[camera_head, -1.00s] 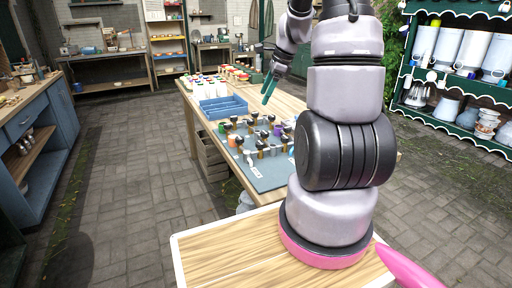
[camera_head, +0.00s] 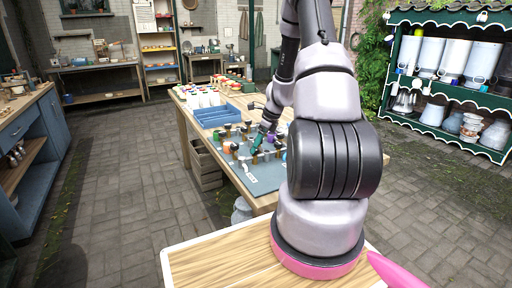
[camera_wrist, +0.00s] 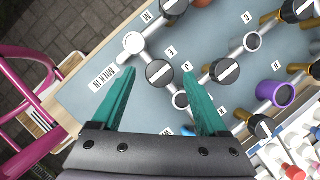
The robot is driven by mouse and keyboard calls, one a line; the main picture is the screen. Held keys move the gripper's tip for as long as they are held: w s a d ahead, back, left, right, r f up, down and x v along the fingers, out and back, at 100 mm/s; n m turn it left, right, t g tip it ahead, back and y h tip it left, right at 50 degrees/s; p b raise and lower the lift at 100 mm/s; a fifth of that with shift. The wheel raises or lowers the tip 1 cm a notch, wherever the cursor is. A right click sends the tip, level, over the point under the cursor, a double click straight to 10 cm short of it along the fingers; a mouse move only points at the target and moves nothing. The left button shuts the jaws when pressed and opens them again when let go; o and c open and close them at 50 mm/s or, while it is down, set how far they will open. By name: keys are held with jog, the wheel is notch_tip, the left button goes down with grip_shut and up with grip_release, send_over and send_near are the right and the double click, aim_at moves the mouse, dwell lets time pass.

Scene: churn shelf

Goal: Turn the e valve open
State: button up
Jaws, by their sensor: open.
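The valve nearest the label E is a round black knob with a white line (camera_wrist: 159,73) in the wrist view. It sits on a pale pipe between two round white-rimmed fittings, and its line looks set across that pipe. My gripper (camera_wrist: 159,74) has two teal fingers, open, with one tip on each side of this knob. I cannot tell how far above it they are, and no contact shows. In the head view my gripper (camera_head: 261,141) is low over the blue-grey valve board (camera_head: 262,183), and the E valve cannot be picked out.
Other black knobs stand close by, one at the right (camera_wrist: 224,71) and one at the top (camera_wrist: 174,6). A purple cup-like fitting (camera_wrist: 276,94) is farther right. A blue tray (camera_head: 222,113) and several small containers sit behind the board on the wooden table.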

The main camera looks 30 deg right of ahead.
jog(key=shift+w+a+f, duration=0.2)
jog(key=shift+f, duration=0.4)
grip_shut()
